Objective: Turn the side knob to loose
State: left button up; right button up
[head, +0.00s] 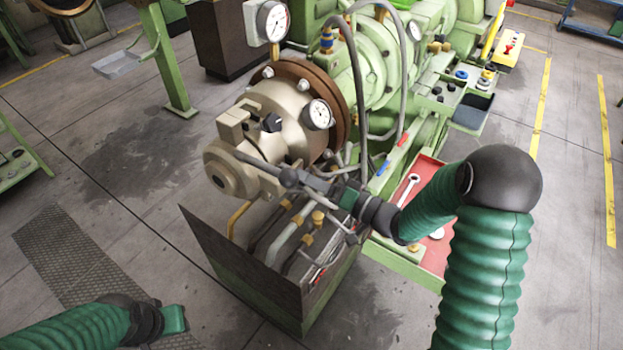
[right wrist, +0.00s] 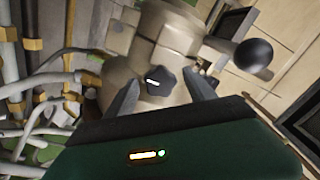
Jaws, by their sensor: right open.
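The side knob (right wrist: 161,84) is a dark, star-shaped knob with a short white mark, on the side of the beige machine head (right wrist: 175,30). In the right wrist view it shows between the two fingers of my open right gripper (right wrist: 163,93), with a gap on each side. In the head view my right gripper (head: 318,184) is beside the lower right of the beige head (head: 275,105); I cannot make out the side knob there. My left gripper (head: 172,319) is low at the left, away from the machine; its fingers are not clear.
A lever with a black ball end (right wrist: 252,56) sticks out close to the right finger. Pipes (right wrist: 40,95) run at the left. A dark box (head: 240,265) with pipes stands below the head. A red tray (head: 436,178) with tools lies right.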

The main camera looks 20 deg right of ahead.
jog(key=shift+d, duration=0.2)
jog(key=c, duration=1.4)
jog(key=shift+o, duration=0.2)
